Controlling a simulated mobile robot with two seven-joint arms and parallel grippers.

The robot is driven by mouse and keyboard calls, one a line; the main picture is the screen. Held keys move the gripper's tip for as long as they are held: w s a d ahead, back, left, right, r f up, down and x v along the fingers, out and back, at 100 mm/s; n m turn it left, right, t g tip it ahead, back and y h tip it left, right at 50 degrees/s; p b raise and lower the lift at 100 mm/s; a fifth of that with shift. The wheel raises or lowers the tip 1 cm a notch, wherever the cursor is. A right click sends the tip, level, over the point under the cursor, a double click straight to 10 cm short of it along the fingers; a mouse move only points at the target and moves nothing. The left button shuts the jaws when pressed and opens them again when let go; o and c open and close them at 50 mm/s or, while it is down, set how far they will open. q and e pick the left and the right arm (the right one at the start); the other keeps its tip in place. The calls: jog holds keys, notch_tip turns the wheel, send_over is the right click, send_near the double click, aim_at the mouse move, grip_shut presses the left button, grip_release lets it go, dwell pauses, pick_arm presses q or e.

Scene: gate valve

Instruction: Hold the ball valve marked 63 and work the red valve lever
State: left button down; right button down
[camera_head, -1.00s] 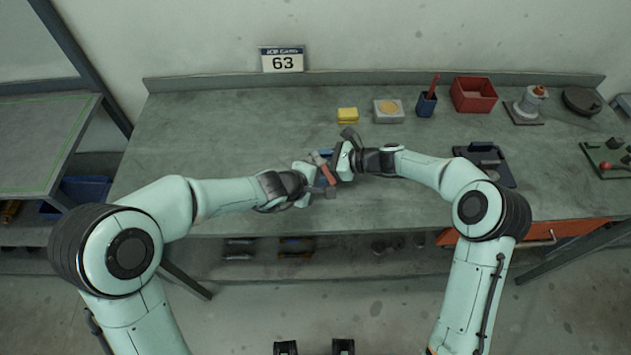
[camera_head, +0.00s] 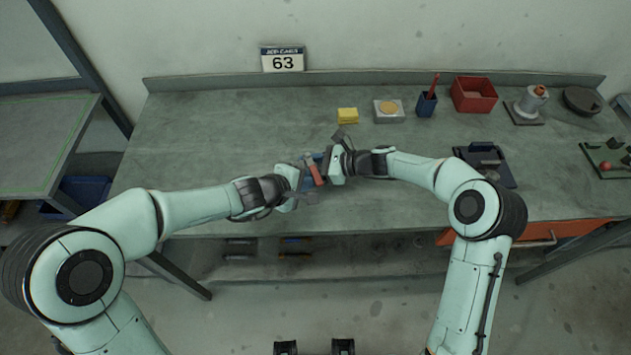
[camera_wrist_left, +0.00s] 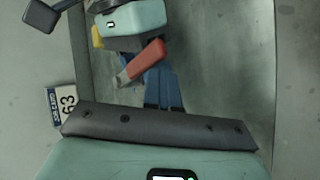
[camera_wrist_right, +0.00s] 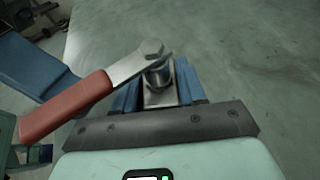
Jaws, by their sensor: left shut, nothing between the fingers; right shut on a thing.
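My right gripper (camera_head: 325,166) is shut on the ball valve, whose metal body (camera_wrist_right: 160,85) sits between its blue fingers in the right wrist view. No number is legible on the valve. The red valve lever (camera_head: 314,174) has a silver plate at the pivot and a red grip (camera_wrist_right: 68,106) pointing toward lower left there; it also shows in the left wrist view (camera_wrist_left: 146,60). My left gripper (camera_head: 306,179) is shut and empty, its blue fingers (camera_wrist_left: 162,90) together close beside the lever. Whether they touch it I cannot tell. Both grippers are above the bench's front part.
The grey bench (camera_head: 220,130) is clear at left. A yellow block (camera_head: 347,115), grey box (camera_head: 388,111), blue pen cup (camera_head: 426,104) and red bin (camera_head: 473,95) stand at the back. A dark tray (camera_head: 485,165) lies right of my right arm. A sign reading 63 (camera_head: 282,60) is behind.

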pick_arm(q)
jog(key=shift+s+d+r+m+h, duration=0.2)
jog(key=shift+s+d+r, duration=0.15)
jog(key=shift+r, duration=0.15)
jog(key=shift+s+d+r+m+h, duration=0.1)
jog(key=shift+s+d+r+h, duration=0.15)
jog(key=shift+r, duration=0.2)
pick_arm(e)
jog(key=shift+w+d+f, duration=0.2)
jog(key=shift+f, duration=0.3)
pick_arm(q)
jog(key=shift+s+a+f, duration=0.1)
pick_arm(e)
jog(key=shift+r, duration=0.1)
pick_arm(q)
jog(key=shift+a+f, duration=0.1)
pick_arm(e)
jog(key=shift+r, duration=0.1)
